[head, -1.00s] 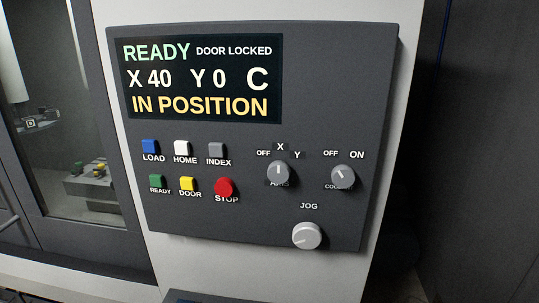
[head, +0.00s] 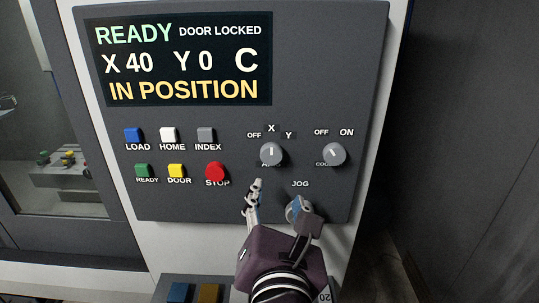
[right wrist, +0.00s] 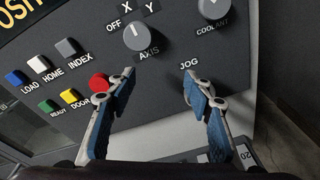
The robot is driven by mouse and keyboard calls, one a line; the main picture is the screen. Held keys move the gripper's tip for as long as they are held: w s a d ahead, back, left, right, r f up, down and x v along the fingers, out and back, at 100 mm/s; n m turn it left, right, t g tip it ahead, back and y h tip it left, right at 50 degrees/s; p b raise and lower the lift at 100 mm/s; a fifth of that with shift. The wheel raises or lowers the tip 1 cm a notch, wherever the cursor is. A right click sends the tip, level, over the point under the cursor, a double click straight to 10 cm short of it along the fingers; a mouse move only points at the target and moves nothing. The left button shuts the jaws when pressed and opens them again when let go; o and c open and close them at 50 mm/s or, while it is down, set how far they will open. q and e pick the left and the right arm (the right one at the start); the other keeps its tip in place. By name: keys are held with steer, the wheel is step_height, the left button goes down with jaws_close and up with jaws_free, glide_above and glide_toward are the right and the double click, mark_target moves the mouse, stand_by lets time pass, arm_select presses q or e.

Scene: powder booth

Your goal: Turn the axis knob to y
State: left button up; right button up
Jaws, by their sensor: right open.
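The axis knob (head: 271,154) is a round grey dial with a white pointer line, on the dark control panel. Its labels read OFF, X and Y, and the pointer stands at X. It also shows in the right wrist view (right wrist: 139,36), beyond the fingertips. My right gripper (head: 277,194) is open and empty, below the axis knob in the head view. Its blue-padded fingers (right wrist: 155,83) are spread apart in the right wrist view, apart from the knob. The jog knob is hidden behind the right gripper in the head view. My left gripper is not in view.
The coolant knob (head: 334,154) is right of the axis knob. The red STOP button (head: 215,172) is to its left, near my right gripper's left finger. The display (head: 180,58) reads READY, DOOR LOCKED, X 40, Y 0, IN POSITION. More coloured buttons sit at left.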

mark_target(272, 156)
step_height(272, 156, up, 5)
steer(key=s+a+n+t, duration=0.1)
steer(key=n+t, duration=0.1)
steer(key=n, duration=0.1)
steer(key=w+p, duration=0.2)
steer(key=w, duration=0.5)
steer(key=shift+w+f+p, duration=0.1)
steer(key=shift+w+p, duration=0.05)
steer(key=shift+p, duration=0.15)
steer(key=shift+c, duration=0.2)
steer(key=c, duration=1.1)
